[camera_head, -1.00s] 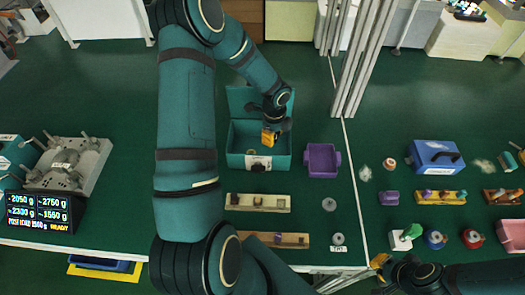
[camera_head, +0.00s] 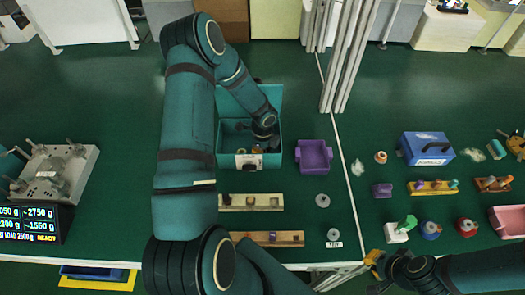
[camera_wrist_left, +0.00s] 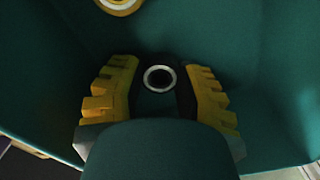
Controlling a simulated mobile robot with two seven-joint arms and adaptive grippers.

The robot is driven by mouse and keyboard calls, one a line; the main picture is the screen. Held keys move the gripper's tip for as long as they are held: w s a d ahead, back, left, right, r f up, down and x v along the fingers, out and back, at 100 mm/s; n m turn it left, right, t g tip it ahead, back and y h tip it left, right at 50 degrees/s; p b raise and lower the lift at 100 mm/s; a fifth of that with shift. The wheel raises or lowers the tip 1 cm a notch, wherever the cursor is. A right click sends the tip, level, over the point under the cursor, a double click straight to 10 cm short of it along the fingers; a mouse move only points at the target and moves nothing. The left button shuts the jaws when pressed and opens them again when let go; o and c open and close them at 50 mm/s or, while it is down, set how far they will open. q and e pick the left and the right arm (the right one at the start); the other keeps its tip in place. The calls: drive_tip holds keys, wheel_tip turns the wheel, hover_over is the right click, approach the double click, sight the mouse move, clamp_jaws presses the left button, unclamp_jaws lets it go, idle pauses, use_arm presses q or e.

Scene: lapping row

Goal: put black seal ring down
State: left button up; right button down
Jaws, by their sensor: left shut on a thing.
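My left gripper (camera_head: 258,147) reaches down inside the open teal box (camera_head: 222,140). In the left wrist view its yellow fingers (camera_wrist_left: 159,95) stand on either side of a dark piece with a pale round rim (camera_wrist_left: 159,78), which I take to be the black seal ring. They are shut on it. Teal box walls surround them in that view, and I cannot tell whether the piece touches the floor. A yellow ring (camera_wrist_left: 120,4) lies in the box beyond the fingers. My right gripper (camera_head: 374,262) is at the bottom of the head view; its jaw opening is unclear.
A purple tray (camera_head: 314,168) stands right of the box. Two wooden strips with small parts (camera_head: 270,202) lie in front, with grey discs (camera_head: 322,199) beside them. A blue case (camera_head: 427,147) is further right. Upright metal posts (camera_head: 345,70) stand behind the tray.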

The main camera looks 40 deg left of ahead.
use_arm(q)
drive_tip(key=shift+f, duration=0.1)
drive_tip(key=o, duration=1)
